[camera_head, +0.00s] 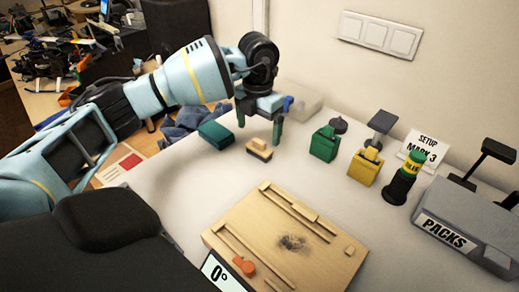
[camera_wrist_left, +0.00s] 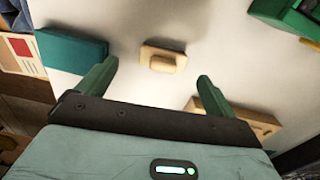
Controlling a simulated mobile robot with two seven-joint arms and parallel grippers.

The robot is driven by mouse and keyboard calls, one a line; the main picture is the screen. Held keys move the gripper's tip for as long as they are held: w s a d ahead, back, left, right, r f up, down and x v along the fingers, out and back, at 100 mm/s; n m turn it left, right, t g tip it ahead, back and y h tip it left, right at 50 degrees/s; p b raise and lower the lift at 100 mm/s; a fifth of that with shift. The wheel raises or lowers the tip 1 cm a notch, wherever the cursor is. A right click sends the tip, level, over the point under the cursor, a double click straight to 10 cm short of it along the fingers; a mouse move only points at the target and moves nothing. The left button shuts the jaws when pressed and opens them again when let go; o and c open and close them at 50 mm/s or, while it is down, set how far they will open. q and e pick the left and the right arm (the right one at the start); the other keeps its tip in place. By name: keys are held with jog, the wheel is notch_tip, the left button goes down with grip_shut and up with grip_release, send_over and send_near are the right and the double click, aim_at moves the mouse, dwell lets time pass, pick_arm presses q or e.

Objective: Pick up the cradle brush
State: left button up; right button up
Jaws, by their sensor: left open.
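The brush (camera_head: 258,150), a small light-wood block with a dark underside, lies on the white table below and slightly in front of my left gripper (camera_head: 259,127) in the head view. That gripper is open and empty, with its green fingers pointing down. In the left wrist view the brush (camera_wrist_left: 162,57) shows whole, a little beyond the gap between the fingertips (camera_wrist_left: 154,73), and neither finger appears to touch it. My right gripper is not in view.
A teal block (camera_head: 215,135) lies left of the brush. A wooden tray (camera_head: 300,260) with an orange piece (camera_head: 243,266) is in front. Green (camera_head: 324,143) and yellow (camera_head: 365,166) holders, a dark bottle (camera_head: 402,180) and a grey PACKS box (camera_head: 465,222) stand right.

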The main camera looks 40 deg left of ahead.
aim_at(260, 140)
pick_arm(q)
jog(key=shift+d+f, duration=0.15)
jog(key=shift+f, duration=1.15)
jog(key=shift+d+f, duration=0.1)
jog(key=shift+f, duration=1.15)
jog(key=c, duration=1.1)
